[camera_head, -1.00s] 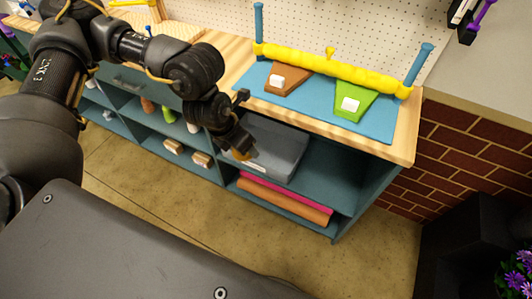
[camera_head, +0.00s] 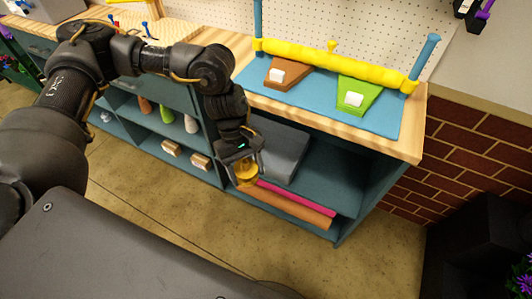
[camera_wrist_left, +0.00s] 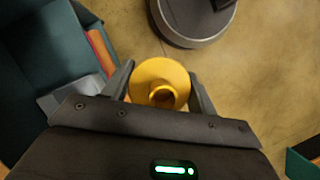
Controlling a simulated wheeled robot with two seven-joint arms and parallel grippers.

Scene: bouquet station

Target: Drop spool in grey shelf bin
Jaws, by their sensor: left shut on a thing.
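My left gripper (camera_head: 243,172) is shut on a yellow spool (camera_head: 247,176). It holds the spool in front of the shelf, beside the left front of the grey bin (camera_head: 282,150). In the left wrist view the spool (camera_wrist_left: 159,82) sits between the two fingers, with its round end and centre hole showing. The grey bin is on the upper shelf under the worktop, and the gripper and wrist hide part of it. Its inside is not clearly seen. My right gripper is not in view.
The wooden worktop (camera_head: 412,130) overhangs the shelf and carries a blue mat with brown and green pieces under a yellow roll. Cubbies to the left hold bottles and blocks.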

